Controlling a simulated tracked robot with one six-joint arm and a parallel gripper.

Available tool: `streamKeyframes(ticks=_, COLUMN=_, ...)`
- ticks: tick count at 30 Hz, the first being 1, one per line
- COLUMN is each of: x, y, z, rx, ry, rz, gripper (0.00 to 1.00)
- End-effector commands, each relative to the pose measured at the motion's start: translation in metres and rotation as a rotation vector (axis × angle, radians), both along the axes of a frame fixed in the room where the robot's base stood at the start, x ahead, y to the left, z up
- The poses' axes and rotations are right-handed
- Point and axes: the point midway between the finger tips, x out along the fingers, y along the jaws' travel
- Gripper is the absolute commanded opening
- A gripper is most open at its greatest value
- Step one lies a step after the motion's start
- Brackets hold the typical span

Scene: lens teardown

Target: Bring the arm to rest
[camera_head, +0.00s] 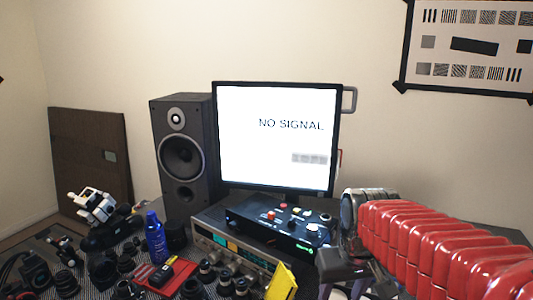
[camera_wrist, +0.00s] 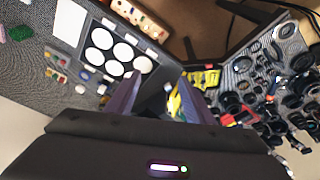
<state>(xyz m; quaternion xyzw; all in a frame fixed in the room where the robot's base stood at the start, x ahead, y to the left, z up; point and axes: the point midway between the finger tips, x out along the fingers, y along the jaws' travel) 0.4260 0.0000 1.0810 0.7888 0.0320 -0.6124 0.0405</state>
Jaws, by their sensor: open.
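My arm, with its red ribbed cover, reaches in from the right in the head view. My gripper (camera_head: 343,290) hangs at its end near the bottom edge, where the fingers are partly cut off. In the wrist view my gripper (camera_wrist: 162,76) shows two purple fingers spread apart. I see nothing held between them. Below the fingers lie the grey work surface (camera_wrist: 55,95) and a black tray with white discs (camera_wrist: 89,57). I cannot tell the height of the fingers above them.
A monitor (camera_head: 275,150) reading "NO SIGNAL" and a black speaker (camera_head: 183,155) stand at the back. A control box (camera_head: 275,230) sits on a silver unit (camera_head: 220,245). Lens parts (camera_head: 218,275), a blue bottle (camera_head: 156,238) and a yellow item (camera_head: 281,283) crowd the front and left.

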Motion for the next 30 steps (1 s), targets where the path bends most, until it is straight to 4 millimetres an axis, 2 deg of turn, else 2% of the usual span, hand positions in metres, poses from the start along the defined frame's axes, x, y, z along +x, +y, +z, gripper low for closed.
streamKeyframes(ticks=1, x=-0.012, y=0.0, z=-0.001, rx=0.005, ry=-0.013, rz=-0.018, gripper=0.48)
streamKeyframes(ticks=6, x=-0.045, y=-0.001, z=-0.007, rx=0.019, ry=-0.052, rz=-0.068, gripper=0.48)
streamKeyframes(ticks=18, x=-0.112, y=-0.001, z=-0.018, rx=0.033, ry=-0.146, rz=-0.099, gripper=0.48)
streamKeyframes(ticks=22, x=-0.125, y=-0.001, z=-0.012, rx=0.035, ry=-0.188, rz=-0.099, gripper=0.48)
streamKeyframes(ticks=26, x=-0.127, y=0.0, z=0.0, rx=0.037, ry=-0.23, rz=-0.097, gripper=0.48)
streamKeyframes(ticks=30, x=-0.128, y=0.0, z=0.003, rx=0.037, ry=-0.242, rz=-0.097, gripper=0.48)
